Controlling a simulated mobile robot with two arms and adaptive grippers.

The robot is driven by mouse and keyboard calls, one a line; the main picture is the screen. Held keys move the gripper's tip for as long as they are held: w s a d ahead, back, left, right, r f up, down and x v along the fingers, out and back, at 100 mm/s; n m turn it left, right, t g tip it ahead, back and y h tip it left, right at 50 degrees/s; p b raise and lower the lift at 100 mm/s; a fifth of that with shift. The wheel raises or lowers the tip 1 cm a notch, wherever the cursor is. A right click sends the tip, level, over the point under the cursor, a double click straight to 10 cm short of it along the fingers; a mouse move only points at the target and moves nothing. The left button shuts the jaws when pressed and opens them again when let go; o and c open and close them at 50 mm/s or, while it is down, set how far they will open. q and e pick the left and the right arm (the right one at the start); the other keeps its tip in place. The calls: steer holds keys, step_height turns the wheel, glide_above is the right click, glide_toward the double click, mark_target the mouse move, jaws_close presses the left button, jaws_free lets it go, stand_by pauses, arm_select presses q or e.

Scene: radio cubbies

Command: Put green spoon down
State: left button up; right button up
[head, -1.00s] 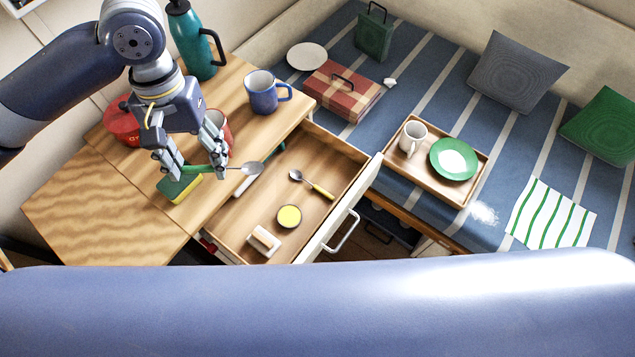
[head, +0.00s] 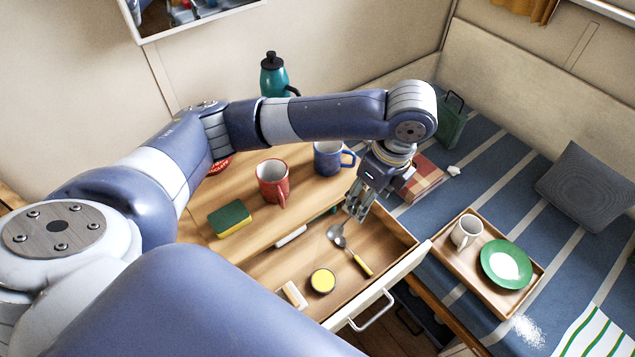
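My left gripper (head: 355,208) points down over the back right part of the open drawer (head: 395,238). Its fingers look closed around the green spoon (head: 335,232), whose metal bowl sticks out to the lower left. The spoon's green handle is mostly hidden by the fingers. The bowl appears right beside the bowl of the yellow-handled spoon (head: 362,265) in the drawer; I cannot tell whether they touch or how high the green spoon is. My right gripper is not in view.
The drawer also holds a yellow-topped round tin (head: 322,281) and a small wooden-and-white block (head: 293,295). On the table are a red mug (head: 272,182), a blue mug (head: 328,158) and a sponge (head: 230,219). A tray (head: 446,262) with mug and green plate sits right.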

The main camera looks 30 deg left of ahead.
arm_select(q)
steer(key=w+d+f+m, duration=0.1)
steer(key=w+f+m, duration=0.1)
steer(key=m, duration=0.4)
steer(key=m+t+h, duration=0.1)
steer(key=m+h, duration=0.1)
steer(key=m, duration=1.2)
glide_above(376, 242)
steer(key=f, duration=1.6)
steer(key=shift+s, duration=0.3)
steer(key=shift+f+b, duration=0.3)
steer(key=shift+f, duration=2.25)
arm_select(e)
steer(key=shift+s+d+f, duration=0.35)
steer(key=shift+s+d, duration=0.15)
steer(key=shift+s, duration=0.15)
arm_select(q)
steer(key=shift+f, duration=0.15)
steer(key=o, duration=0.9)
steer(key=shift+c, duration=0.2)
